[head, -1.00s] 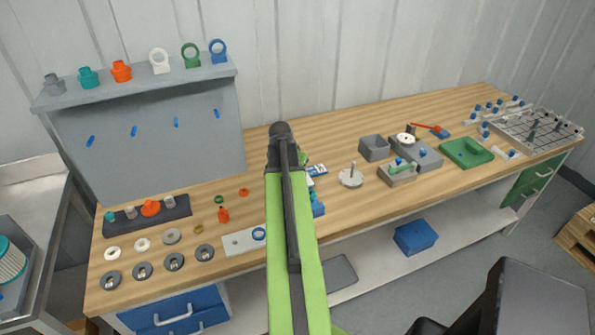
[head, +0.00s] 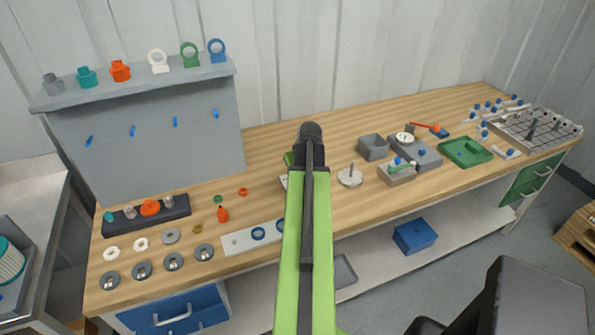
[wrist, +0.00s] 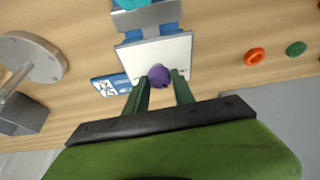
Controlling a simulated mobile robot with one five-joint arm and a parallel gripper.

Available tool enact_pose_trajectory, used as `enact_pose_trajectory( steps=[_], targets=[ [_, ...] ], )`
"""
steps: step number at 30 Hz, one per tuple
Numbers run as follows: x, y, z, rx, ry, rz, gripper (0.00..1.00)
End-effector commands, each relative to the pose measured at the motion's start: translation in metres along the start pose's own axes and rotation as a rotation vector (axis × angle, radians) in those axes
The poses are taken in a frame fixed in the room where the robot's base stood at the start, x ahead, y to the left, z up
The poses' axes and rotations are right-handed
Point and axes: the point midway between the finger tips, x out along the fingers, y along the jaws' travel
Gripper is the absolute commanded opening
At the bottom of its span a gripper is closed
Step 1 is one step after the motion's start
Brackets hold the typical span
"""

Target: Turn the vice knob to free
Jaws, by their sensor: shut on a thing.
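A purple knob (wrist: 158,76) shows in the wrist view at the near edge of a white plate (wrist: 172,54). The plate belongs to a vice-like fixture with blue sides and a grey block (wrist: 146,17), with a teal piece at the top edge. My gripper (wrist: 160,82) has its two green fingers at either side of the knob, shut on it. A blue and white label (wrist: 110,85) lies left of the knob. I cannot read the knob's setting. In the head view my arm covers the fixture and knob.
In the head view, a disc with a post (head: 350,178) and a grey box (head: 373,147) stand right of my arm. A pale plate with blue rings (head: 240,243) lies left. An orange ring (wrist: 254,57) and green ring (wrist: 296,48) lie on bare wood.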

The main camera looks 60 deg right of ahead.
Motion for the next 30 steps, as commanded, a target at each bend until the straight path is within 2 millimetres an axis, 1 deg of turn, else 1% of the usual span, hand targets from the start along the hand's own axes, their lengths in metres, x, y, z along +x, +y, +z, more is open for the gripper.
enact_pose_trajectory(
  steps=[6,15,22,30],
  targets=[
    [-0.0002,0.0031,0.0013,-0.162,-0.006,-0.068,0.00],
    [-0.0003,0.0045,0.0016,-0.317,-0.007,-0.131,0.00],
    [-0.0004,0.0048,0.0016,-0.371,-0.006,-0.152,0.00],
    [-0.0005,0.0049,0.0019,-0.383,-0.006,-0.157,0.00]
  ],
)
